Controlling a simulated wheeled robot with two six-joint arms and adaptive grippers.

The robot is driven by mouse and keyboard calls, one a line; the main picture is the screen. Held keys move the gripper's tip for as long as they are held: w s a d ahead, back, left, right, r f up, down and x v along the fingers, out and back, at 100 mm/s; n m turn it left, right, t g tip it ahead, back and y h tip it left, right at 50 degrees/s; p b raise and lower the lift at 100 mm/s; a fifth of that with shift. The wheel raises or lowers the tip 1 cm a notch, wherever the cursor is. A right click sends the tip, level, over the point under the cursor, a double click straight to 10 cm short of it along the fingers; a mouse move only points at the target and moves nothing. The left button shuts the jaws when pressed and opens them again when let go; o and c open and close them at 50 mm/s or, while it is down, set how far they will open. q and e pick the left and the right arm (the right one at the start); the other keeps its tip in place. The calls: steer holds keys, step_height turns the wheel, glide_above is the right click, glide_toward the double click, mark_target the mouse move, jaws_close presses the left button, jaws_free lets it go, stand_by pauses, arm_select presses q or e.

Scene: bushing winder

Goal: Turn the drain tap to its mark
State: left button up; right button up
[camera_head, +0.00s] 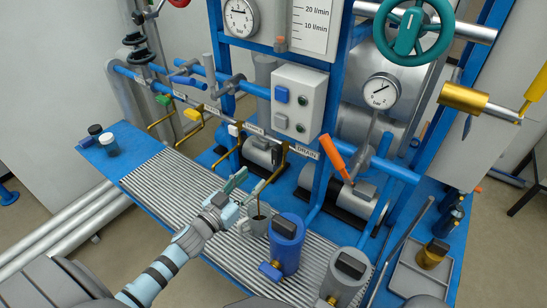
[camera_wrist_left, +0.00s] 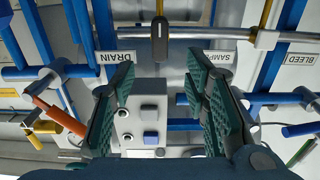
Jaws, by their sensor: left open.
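The DRAIN label (camera_head: 307,151) hangs under the blue pipe, left of an orange handle. A brass spout (camera_head: 279,172) comes down beside it towards a grey cup. In the left wrist view, a dark tap handle (camera_wrist_left: 160,40) sits on the grey pipe between the DRAIN label (camera_wrist_left: 112,57) and the SAMPLE label (camera_wrist_left: 220,58). My left gripper (camera_head: 236,180) is open and empty, in front of the spout and apart from the pipe. Its two green-padded fingers (camera_wrist_left: 160,95) show in the left wrist view. I cannot make out the tap's mark. My right gripper is not in view.
A blue jug (camera_head: 286,245) and grey jug (camera_head: 347,275) stand close to the right of my left gripper. The grey cup (camera_head: 257,218) is under the spout. The orange handle (camera_head: 333,155) sticks out at the right. Ribbed tray (camera_head: 175,180) is clear at left.

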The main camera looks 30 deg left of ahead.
mark_target(274, 158)
arm_select(q)
steer(key=w, duration=0.3)
steer(key=w+d, duration=0.1)
steer(key=w, duration=0.7)
steer(key=shift+w+d, duration=0.25)
steer(key=shift+d, duration=0.1)
jaws_close()
